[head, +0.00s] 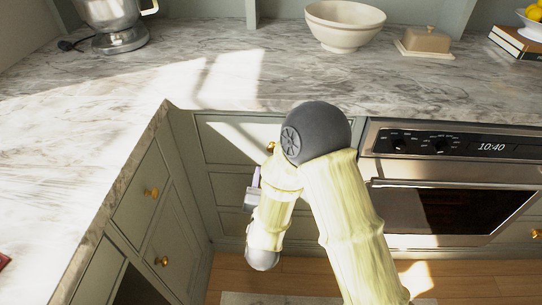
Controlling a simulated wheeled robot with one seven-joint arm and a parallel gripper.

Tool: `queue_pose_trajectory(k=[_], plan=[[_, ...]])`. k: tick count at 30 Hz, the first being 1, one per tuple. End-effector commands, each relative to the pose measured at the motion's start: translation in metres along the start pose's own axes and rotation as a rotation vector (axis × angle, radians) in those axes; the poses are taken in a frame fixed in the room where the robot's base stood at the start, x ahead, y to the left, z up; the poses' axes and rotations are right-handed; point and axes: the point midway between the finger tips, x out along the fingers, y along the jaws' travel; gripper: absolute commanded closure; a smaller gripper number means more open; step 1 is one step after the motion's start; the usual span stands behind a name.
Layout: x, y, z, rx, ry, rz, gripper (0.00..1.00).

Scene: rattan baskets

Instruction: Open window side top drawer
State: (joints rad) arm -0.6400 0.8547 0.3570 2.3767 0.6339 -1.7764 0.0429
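The back cabinet's top drawer (228,139) has a pale grey-green front with a brass knob (271,147), partly beside my elbow. It looks shut. The left cabinet's top drawer (140,196) also looks shut and has a brass knob (152,192). No window is in view, so I cannot tell which drawer is on the window side. My arm stands in front of the back cabinet. A small grey and lilac part, seemingly my gripper (251,194), shows at the left of my forearm, in front of the lower drawers. Its fingers are mostly hidden.
A marble counter (130,110) runs along the left and back. An oven (450,200) stands right of the drawers. A mixer (115,25), cream bowl (344,25) and butter dish (426,40) are on the counter. A dark opening (138,290) shows in the left cabinet.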

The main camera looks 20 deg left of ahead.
Motion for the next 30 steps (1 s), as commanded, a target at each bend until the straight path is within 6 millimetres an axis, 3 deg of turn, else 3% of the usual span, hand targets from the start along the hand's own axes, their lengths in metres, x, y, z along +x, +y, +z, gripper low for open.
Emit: queue_pose_trajectory(k=[13, 18, 26, 30], plan=[[0.076, 0.001, 0.0, 0.001, 0.002, 0.002, 0.5], [0.087, 0.0, 0.0, 0.001, 0.0, -0.001, 0.5], [0.088, 0.0, 0.0, 0.0, 0.0, -0.001, 0.5], [0.087, 0.0, 0.0, 0.001, 0.0, 0.0, 0.77]])
